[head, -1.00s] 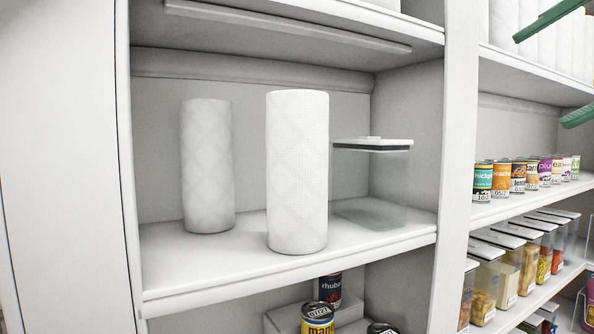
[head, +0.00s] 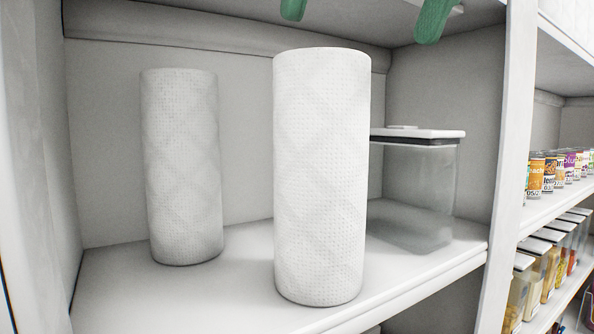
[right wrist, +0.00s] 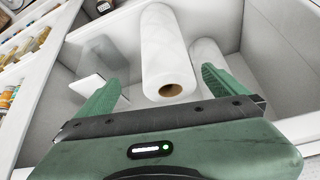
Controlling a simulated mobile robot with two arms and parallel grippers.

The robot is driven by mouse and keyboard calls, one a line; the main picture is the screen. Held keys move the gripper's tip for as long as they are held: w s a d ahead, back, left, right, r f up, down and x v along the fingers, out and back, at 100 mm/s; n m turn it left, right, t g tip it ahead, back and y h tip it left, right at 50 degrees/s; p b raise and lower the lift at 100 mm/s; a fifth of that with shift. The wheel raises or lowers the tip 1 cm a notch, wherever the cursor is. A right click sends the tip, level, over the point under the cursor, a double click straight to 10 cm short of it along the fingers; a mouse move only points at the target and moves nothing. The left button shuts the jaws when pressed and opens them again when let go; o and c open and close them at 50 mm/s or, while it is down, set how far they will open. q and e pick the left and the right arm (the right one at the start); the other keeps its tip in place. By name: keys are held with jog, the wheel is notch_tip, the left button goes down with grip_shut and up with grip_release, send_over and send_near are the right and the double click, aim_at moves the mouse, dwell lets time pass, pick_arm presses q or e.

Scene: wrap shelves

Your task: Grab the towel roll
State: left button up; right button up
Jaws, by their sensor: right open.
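Two white towel rolls stand upright on the shelf. The nearer towel roll (head: 320,180) is at the front middle in the head view; the other towel roll (head: 183,165) stands further back to its left. In the right wrist view the nearer roll (right wrist: 165,55) lies between and beyond the finger lines, its brown core hole facing me, and the farther roll (right wrist: 207,60) is partly hidden behind a finger. My right gripper (head: 362,15) shows two green fingers at the top edge of the head view. Its fingers (right wrist: 158,90) are open and empty, apart from the roll. My left gripper is out of view.
A clear container with a white lid (head: 418,185) stands right of the nearer roll. A white divider (head: 507,170) bounds the bay on the right. Beyond it are several cans (head: 550,172) and lidded food boxes (head: 545,268). The shelf front (head: 430,285) has bare room.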

aim_at(329, 123)
jog(key=x, duration=0.2)
jog(key=s+x, duration=0.1)
jog(key=x, duration=0.2)
jog(key=shift+a+f, duration=0.2)
jog(key=shift+f, duration=0.2)
jog(key=x, duration=0.5)
jog(key=shift+w+a+f, duration=0.1)
jog(key=shift+w+a, duration=0.2)
jog(key=shift+w, duration=0.05)
jog(key=shift+w+f, duration=0.15)
jog(key=shift+f, duration=0.15)
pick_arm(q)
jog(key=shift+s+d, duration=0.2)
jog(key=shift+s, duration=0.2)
pick_arm(e)
jog(key=shift+w+a+f, duration=0.1)
jog(key=shift+w+f, duration=0.1)
jog(key=shift+w, duration=0.05)
jog(key=shift+s, duration=0.15)
jog(key=c, duration=1.4)
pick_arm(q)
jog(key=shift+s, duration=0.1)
pick_arm(e)
jog(key=shift+c, duration=0.4)
jog(key=shift+r, duration=0.1)
